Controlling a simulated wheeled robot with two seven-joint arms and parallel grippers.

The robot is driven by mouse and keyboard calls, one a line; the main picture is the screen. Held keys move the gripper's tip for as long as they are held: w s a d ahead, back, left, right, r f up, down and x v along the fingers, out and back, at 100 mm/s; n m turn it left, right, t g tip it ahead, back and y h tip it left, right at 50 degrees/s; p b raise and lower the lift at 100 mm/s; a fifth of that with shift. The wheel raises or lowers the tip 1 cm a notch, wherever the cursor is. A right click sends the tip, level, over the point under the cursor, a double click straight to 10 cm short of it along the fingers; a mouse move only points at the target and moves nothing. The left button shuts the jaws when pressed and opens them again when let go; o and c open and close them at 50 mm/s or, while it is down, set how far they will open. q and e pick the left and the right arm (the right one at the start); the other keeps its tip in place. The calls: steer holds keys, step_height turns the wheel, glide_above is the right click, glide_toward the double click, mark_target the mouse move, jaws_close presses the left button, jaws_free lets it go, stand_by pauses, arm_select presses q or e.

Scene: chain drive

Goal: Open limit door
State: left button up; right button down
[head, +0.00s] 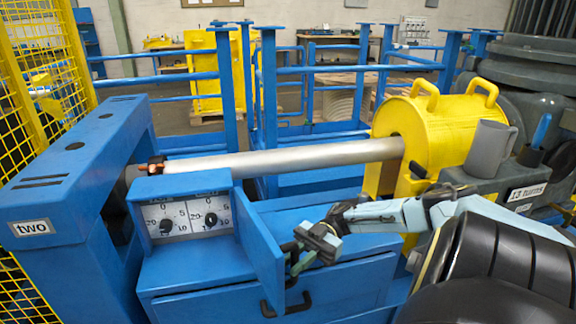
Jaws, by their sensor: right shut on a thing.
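The limit door (259,247) is a blue panel hinged on the blue dial box (180,184). It stands swung outward from the box, so the white dial face (187,218) with two black-pointer dials is uncovered. My right gripper (297,254) is at the door's outer right edge, at the dark door handle. It appears shut on that handle, though the fingers are small and partly hidden. My right arm reaches in from the right. My left gripper is not in view.
A blue cabinet with a black drawer handle (287,306) lies below the door. A grey mug (488,149) stands at right.

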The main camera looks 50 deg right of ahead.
steer(key=shift+d, duration=0.3)
steer(key=c, duration=1.4)
jaws_free()
